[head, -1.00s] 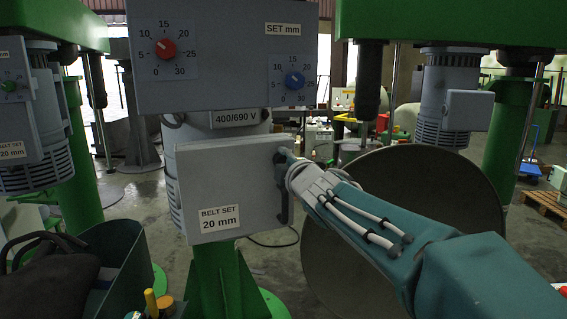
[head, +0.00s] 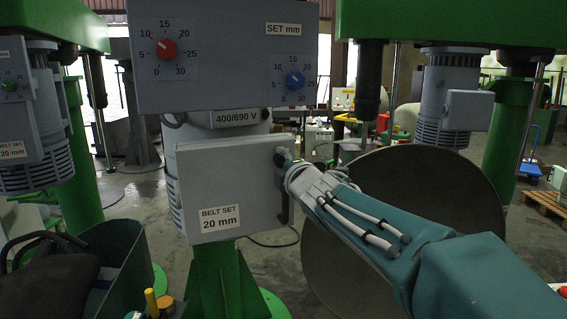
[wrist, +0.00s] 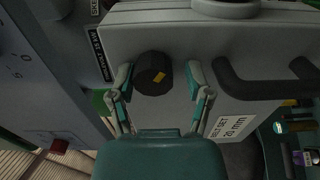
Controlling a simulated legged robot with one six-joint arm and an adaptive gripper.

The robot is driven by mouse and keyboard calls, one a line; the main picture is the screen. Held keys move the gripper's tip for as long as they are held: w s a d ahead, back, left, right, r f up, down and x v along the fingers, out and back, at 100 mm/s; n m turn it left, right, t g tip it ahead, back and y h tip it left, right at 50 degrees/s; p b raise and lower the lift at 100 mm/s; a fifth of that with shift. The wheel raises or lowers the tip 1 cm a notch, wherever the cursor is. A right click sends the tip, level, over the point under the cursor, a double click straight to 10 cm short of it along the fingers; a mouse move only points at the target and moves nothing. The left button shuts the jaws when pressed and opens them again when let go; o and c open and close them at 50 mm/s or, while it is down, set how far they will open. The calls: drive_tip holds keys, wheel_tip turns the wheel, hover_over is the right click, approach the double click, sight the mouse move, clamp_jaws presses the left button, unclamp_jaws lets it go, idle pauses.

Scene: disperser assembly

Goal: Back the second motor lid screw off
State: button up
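The grey motor lid (head: 225,175), labelled BELT SET 20 mm, stands on the motor below the control box. A dark round screw head (wrist: 153,73) with a yellow mark shows on the lid's side in the wrist view. My gripper (wrist: 158,80) has one finger on each side of this screw, with a visible gap on both sides. In the head view my gripper (head: 284,162) is at the lid's right edge, and the screw cannot be made out there. A dark handle (wrist: 262,88) is on the same lid face, right of the screw.
The control box (head: 225,55) with red and blue dials hangs just above the lid. A large round grey vessel (head: 400,220) stands behind my arm. A dark green bin (head: 120,255) is at lower left. A green column (head: 222,275) stands under the lid.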

drive_tip(key=shift+a+r, duration=0.1)
drive_tip(key=shift+a, duration=0.05)
drive_tip(key=shift+s+r, duration=0.1)
drive_tip(key=v, duration=1.1)
drive_tip(key=shift+s+d, duration=0.2)
drive_tip(key=shift+s, duration=0.15)
